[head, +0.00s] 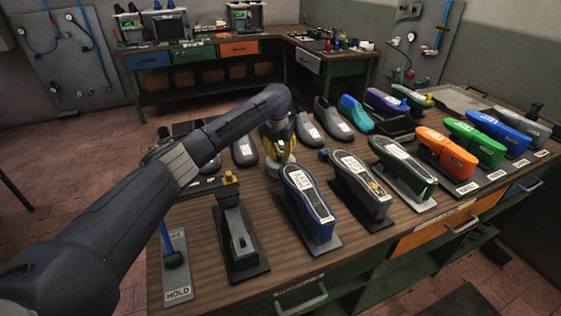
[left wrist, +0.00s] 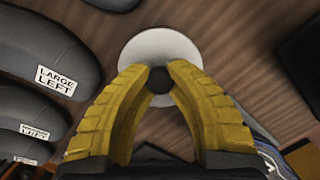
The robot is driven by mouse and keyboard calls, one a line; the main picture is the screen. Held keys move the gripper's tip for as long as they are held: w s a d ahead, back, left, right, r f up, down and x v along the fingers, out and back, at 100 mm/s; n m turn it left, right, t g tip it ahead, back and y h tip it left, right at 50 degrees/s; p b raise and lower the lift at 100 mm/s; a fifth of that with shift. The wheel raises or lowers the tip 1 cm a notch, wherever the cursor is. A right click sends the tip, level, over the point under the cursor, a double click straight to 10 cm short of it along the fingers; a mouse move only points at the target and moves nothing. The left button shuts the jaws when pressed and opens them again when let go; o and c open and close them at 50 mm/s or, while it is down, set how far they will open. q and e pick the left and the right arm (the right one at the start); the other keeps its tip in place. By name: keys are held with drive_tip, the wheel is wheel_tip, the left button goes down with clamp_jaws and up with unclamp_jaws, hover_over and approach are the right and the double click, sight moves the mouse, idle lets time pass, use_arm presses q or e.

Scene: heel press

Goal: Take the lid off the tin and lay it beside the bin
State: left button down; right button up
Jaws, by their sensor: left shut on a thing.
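My left gripper (head: 280,158) reaches down over the middle of the bench. In the left wrist view its yellow fingers (left wrist: 160,75) are closed on a small dark round knob (left wrist: 160,88). The knob sits over the middle of a pale round disc, the lid (left wrist: 150,45). In the head view a pale round thing (head: 277,187) shows low beneath the gripper, mostly hidden by it. I cannot tell whether the lid still sits on the tin. I cannot make out a bin for certain. My right gripper is not in view.
Grey shoe forms (head: 322,123) stand behind the gripper, some labelled LARGE LEFT (left wrist: 40,70). Shoe forms on dark stands (head: 310,205) line the front, with a HOLD plate (head: 177,270) at left. Coloured forms (head: 475,143) fill the right. Bare wood (head: 195,215) shows between them.

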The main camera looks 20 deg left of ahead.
sight(280, 154)
use_arm(q)
drive_tip(key=shift+r, duration=0.1)
wheel_tip(280, 154, up, 20)
idle(0.9)
idle(0.4)
